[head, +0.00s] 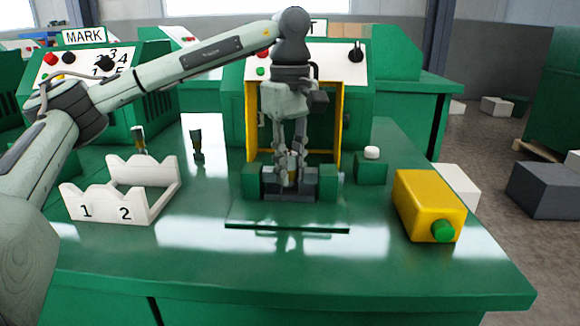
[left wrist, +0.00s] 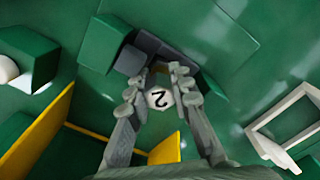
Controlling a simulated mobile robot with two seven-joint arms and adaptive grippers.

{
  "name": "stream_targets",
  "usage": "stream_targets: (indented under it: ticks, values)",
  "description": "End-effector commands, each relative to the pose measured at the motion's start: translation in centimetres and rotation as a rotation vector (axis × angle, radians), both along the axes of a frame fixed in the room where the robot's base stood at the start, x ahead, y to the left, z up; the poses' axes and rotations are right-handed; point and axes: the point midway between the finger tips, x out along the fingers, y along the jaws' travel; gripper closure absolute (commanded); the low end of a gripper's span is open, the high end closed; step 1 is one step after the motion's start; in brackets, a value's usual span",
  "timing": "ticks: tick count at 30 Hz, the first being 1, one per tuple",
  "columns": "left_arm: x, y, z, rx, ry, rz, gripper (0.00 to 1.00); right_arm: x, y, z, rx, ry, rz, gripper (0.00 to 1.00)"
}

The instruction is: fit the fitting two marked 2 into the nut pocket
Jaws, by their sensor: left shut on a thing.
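My left gripper (head: 290,182) points straight down at the dark grey nut pocket (head: 272,187), which sits between two green blocks in the middle of the bench. In the left wrist view, the gripper (left wrist: 160,92) is shut on the fitting two (left wrist: 159,99), whose white round end shows a black 2. The fitting is between the grey jaw blocks (left wrist: 146,45) of the pocket. Its lower end is hidden, so I cannot tell how deep it sits. My right gripper is in neither view.
A yellow box (head: 428,200) with a green button is at right. A yellow-framed machine (head: 252,120) rises close behind my gripper.

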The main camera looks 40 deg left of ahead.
Motion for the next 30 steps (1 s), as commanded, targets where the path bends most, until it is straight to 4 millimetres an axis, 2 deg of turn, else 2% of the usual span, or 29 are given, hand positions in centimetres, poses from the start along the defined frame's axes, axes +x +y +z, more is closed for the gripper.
stream_targets:
  ticks: [9, 10, 15, 26, 28, 30]
  values:
    - [0.0, 0.0, -0.3, 0.000, 0.000, 0.000, 1.00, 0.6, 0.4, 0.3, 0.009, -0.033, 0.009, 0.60]
    - [0.0, 0.0, -0.3, 0.000, 0.000, 0.000, 0.77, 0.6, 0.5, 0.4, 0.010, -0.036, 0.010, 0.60]
    - [0.0, 0.0, -0.3, 0.000, 0.000, 0.000, 0.59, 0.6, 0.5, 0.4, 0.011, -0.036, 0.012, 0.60]
    - [0.0, 0.0, 0.0, 0.000, 0.000, 0.000, 0.59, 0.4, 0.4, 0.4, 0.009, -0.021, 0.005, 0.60]
    - [0.0, 0.0, 0.5, 0.001, -0.002, 0.000, 0.59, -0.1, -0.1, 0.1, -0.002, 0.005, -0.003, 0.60]
    - [0.1, -0.1, 1.8, 0.000, -0.004, -0.001, 0.59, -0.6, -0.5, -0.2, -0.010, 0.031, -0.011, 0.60]
